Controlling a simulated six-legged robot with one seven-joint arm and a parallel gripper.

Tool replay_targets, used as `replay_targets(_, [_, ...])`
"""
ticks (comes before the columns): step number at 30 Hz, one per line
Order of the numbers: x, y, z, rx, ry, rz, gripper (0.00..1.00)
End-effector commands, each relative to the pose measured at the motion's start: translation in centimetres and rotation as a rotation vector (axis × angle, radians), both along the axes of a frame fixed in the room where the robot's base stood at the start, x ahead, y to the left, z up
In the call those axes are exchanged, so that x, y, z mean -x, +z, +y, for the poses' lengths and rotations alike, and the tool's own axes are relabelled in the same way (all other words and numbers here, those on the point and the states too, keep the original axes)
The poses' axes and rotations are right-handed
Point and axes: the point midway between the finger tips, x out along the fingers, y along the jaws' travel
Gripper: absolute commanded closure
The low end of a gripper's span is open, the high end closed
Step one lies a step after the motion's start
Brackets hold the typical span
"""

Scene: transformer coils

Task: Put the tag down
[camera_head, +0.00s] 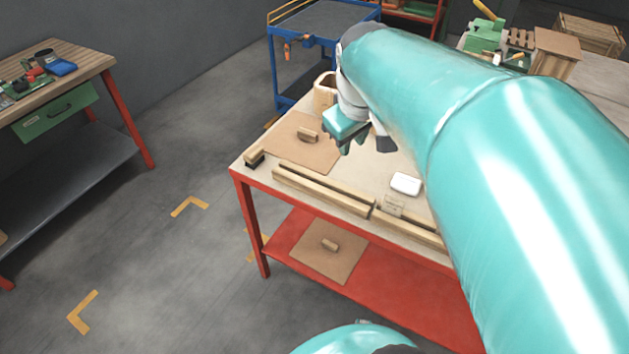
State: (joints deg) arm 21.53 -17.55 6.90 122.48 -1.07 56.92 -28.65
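My gripper (352,146) is at the end of my teal arm, above the back part of the red-legged workbench (249,169). My arm and the gripper's own body hide most of its fingers, so I cannot tell whether it is open or holds anything. A white rounded flat piece (405,184) lies on the bench, right of and nearer than the gripper, apart from it. A small beige block or card (393,206) sits just in front of the white piece. I cannot tell whether either one is the tag.
Wooden rails (320,190) run along the bench's front edge. A brown board with a handle (306,140), a brush (254,157) and a wooden container (325,93) are at the left. Another board (328,250) lies on the lower shelf. A blue cart (320,25) stands behind.

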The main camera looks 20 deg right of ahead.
Motion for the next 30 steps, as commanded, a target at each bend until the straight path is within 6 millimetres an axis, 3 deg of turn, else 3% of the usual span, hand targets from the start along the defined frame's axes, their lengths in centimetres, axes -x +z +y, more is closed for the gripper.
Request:
replay_targets(1, [1.2, 0.2, 1.6, -0.010, -0.015, -0.028, 0.76])
replay_targets(6, [5.0, -0.2, 5.5, -0.073, -0.090, -0.113, 0.76])
replay_targets(12, [8.9, -1.4, 8.8, -0.171, -0.166, -0.190, 0.76])
replay_targets(18, [10.4, -2.2, 9.8, -0.221, -0.200, -0.215, 0.76])
replay_targets(30, [10.4, -2.2, 9.8, -0.223, -0.203, -0.215, 0.76])
